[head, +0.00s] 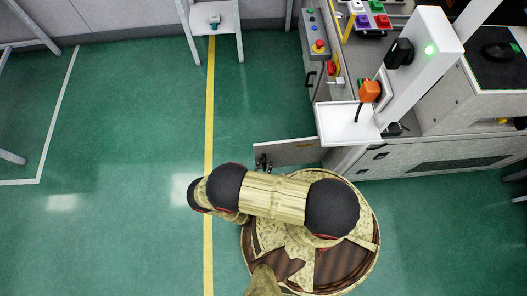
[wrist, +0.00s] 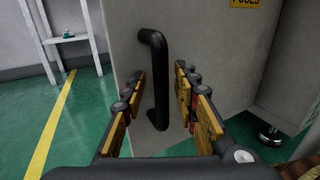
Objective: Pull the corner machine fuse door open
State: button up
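The fuse door (head: 290,152) is a grey panel standing out to the left from the machine's lower corner in the head view, so it looks swung open. In the wrist view the door (wrist: 210,40) fills the middle, with a black upright bar handle (wrist: 158,55) on it and a yellow "FUSES" label at its top right. My gripper (wrist: 157,85) is open, its fingers on either side of the handle with gaps visible. In the head view my gripper (head: 262,162) is small and dark at the door's left end, partly hidden by my arm.
The machine (head: 440,155) stands at the right, with a white shelf (head: 345,125) jutting out above the door. A small white table (head: 214,35) stands at the back.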

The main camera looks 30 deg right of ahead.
jog(key=shift+a, duration=0.1)
jog(key=v, duration=1.1)
jog(key=shift+s+a, duration=0.25)
jog(key=shift+s, duration=0.05)
dwell(0.3)
